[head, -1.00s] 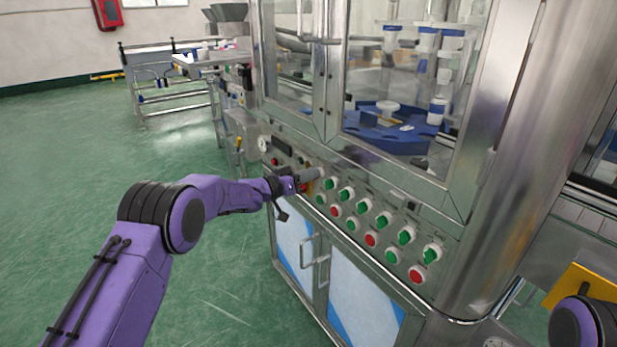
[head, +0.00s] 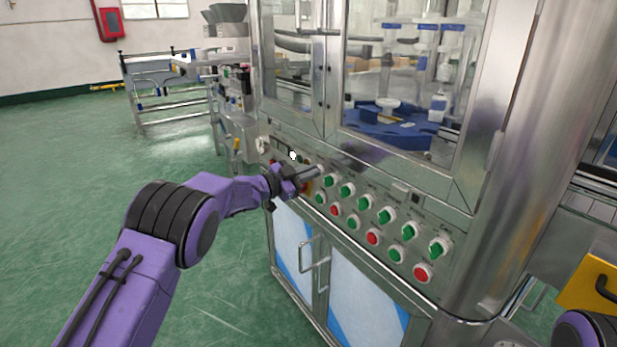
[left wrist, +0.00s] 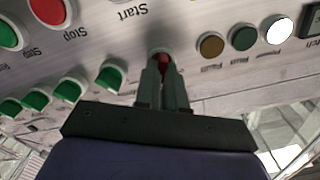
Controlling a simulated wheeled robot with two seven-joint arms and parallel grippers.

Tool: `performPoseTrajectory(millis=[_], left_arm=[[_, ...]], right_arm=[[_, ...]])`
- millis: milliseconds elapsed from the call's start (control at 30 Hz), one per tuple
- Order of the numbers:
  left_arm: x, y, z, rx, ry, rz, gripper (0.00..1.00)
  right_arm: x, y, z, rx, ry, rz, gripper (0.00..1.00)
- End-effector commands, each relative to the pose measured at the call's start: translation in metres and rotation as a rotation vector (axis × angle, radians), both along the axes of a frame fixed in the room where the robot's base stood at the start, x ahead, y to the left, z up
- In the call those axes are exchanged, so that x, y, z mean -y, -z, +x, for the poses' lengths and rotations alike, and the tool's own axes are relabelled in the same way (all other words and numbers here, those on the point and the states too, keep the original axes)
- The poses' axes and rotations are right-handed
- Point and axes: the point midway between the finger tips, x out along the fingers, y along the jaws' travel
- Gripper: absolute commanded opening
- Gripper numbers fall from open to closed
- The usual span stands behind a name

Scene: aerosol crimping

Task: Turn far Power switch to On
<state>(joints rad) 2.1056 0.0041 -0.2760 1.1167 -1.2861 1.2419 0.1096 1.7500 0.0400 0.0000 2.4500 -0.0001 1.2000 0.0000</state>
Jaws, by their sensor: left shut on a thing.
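My left gripper (head: 312,174) is at the far left end of the machine's control panel. In the left wrist view its two fingers (left wrist: 163,75) are shut on a small red switch knob (left wrist: 164,60), whose sides they cover. The knob's label and exact angle are hidden by the fingers. A round white lamp (left wrist: 279,30) glows brightly near it; it shows as a bright white spot (head: 292,155) in the head view. My right gripper is out of view.
Several green switches (head: 386,215) and red buttons (head: 372,237) line the panel to the right. Below are cabinet doors with metal handles (head: 322,262). Glass doors stand above. The green floor (head: 80,190) at left is clear.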

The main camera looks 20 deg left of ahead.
Motion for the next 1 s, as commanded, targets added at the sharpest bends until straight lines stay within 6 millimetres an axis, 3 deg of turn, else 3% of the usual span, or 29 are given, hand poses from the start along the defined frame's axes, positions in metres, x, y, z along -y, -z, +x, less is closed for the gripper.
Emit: performPoseTrajectory(millis=[667, 700, 767, 1000], left_arm=[[0.0002, -0.0001, -0.0002, 0.040, 0.000, 0.053, 0.00], [0.0002, -0.0001, -0.0002, 0.039, 0.000, 0.052, 0.16], [0.0002, -0.0001, -0.0002, 0.039, 0.000, 0.052, 0.35], [0.0002, 0.0000, -0.0002, 0.039, 0.000, 0.050, 0.35]], right_arm=[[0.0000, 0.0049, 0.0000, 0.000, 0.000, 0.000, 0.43], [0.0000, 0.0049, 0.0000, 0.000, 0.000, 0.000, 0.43], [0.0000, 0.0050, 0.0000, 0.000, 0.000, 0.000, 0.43], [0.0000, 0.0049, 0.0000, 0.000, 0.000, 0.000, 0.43]])
